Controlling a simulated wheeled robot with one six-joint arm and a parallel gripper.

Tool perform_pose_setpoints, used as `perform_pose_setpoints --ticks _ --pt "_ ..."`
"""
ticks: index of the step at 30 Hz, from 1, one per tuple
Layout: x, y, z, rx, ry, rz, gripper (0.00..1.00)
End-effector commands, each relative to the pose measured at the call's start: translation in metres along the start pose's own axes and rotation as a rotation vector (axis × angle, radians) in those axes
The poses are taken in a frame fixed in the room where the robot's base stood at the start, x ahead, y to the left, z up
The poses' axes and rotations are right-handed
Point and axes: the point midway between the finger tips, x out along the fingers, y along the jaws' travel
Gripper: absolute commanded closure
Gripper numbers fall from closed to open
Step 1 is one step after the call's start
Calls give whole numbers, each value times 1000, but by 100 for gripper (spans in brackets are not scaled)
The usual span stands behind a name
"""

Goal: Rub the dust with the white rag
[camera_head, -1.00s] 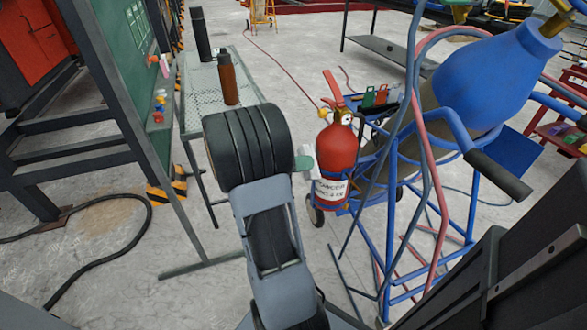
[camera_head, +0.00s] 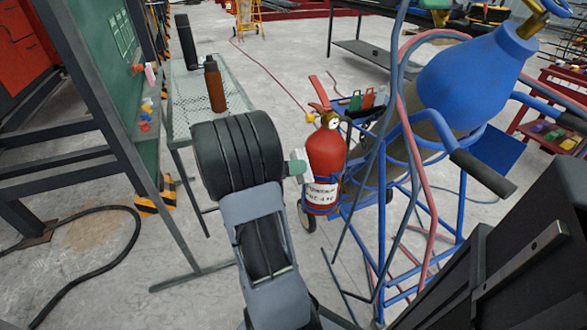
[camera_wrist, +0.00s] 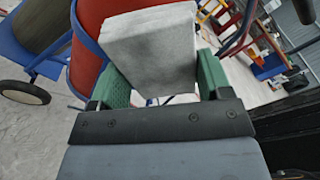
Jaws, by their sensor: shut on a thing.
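The white rag (camera_wrist: 152,48) is a thick, folded, pale grey-white pad in the wrist view. My gripper (camera_wrist: 160,80) is shut on it, with a green finger on each side, and the rag sticks out past the fingers. In the head view my gripper (camera_head: 297,166) shows as a small green and white bit right of my dark wrist, in front of the red fire extinguisher. Most of the rag is hidden there. I cannot pick out the dust for sure; a brownish patch (camera_head: 98,228) lies on the floor at the left.
A red fire extinguisher (camera_head: 325,153) stands by a blue cart (camera_head: 387,215) carrying a blue cylinder (camera_head: 478,72), with hoses hanging down. A perforated table (camera_head: 196,98) holds a brown bottle (camera_head: 214,88) and a black one. A green board (camera_head: 85,50) stands left. Open floor (camera_head: 265,60) lies behind.

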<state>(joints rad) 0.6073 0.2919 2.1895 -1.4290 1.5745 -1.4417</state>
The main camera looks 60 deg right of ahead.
Motion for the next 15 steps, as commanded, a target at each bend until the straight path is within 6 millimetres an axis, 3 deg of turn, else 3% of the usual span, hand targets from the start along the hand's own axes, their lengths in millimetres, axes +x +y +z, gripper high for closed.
perform_pose_setpoints --ticks 15 --pt "11 0 2 -1 0 -1 47"
